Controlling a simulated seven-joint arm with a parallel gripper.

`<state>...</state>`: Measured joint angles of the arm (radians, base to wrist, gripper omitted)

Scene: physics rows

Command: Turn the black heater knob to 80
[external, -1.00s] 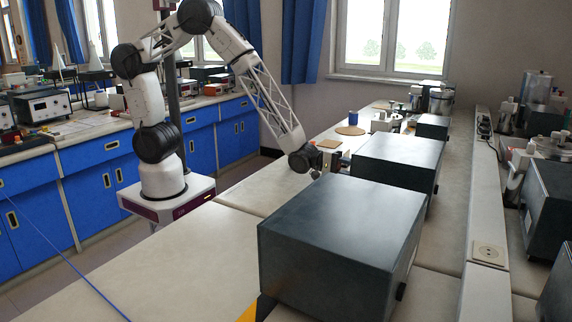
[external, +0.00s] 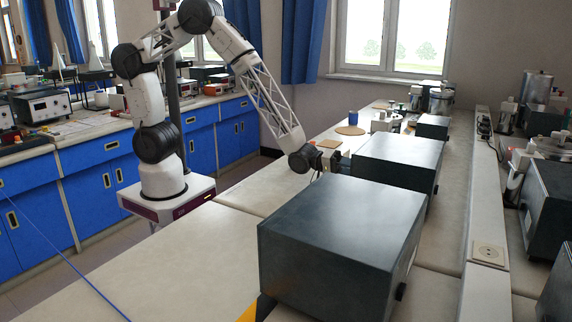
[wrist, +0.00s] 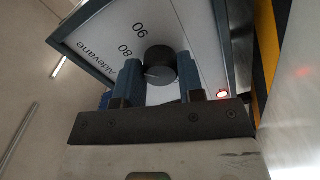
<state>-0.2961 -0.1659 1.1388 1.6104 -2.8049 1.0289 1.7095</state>
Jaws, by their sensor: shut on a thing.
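The black heater knob (wrist: 160,64) is on the white front panel of a dark box in the wrist view. The panel shows the numbers 80 (wrist: 125,51) and 90 (wrist: 139,28) to the knob's upper left. A light line on the knob's face lies near its lower left. My gripper (wrist: 157,82) is shut on the knob, with one blue finger on each side. In the external view my gripper (external: 328,160) is at the front of the middle dark box (external: 398,160); the knob is hidden there.
A lit red lamp (wrist: 222,94) is right of the knob on the panel. A large dark box (external: 340,245) stands on the bench nearer the camera. A brown mat (external: 350,130) and a blue cup (external: 353,116) are farther back. The near-left bench top (external: 170,265) is clear.

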